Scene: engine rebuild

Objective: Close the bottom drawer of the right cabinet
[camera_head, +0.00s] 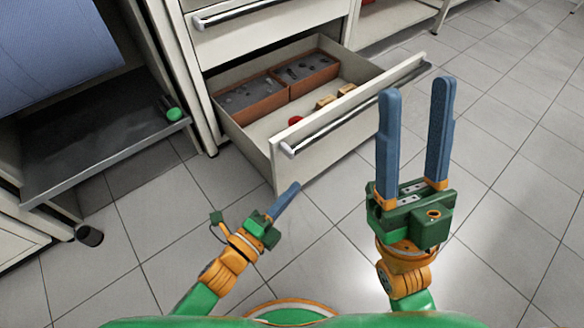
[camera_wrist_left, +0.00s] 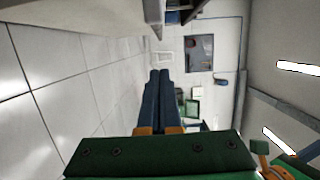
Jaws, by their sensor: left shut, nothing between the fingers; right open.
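The bottom drawer (camera_head: 284,168) of the white cabinet is pulled well out over the floor in the head view. Its front carries a long metal bar handle (camera_head: 350,112). Inside are two brown boxes (camera_head: 252,100) with dark inserts, a small red item (camera_head: 296,121) and small tan blocks (camera_head: 326,101). My left gripper (camera_head: 294,188) is shut and empty, low beside the drawer front's left corner; contact cannot be told. Its closed blue fingers also show in the left wrist view (camera_wrist_left: 158,75). My right gripper (camera_head: 416,95) is open and empty, to the right of the drawer front.
Above the open drawer is another drawer (camera_head: 240,35) with a bar handle. To the left is a dark shelf (camera_head: 100,130) with a green-ended item (camera_head: 174,114) at its edge. A dark caster (camera_head: 90,236) stands below. Tiled floor (camera_head: 500,180) is clear at right.

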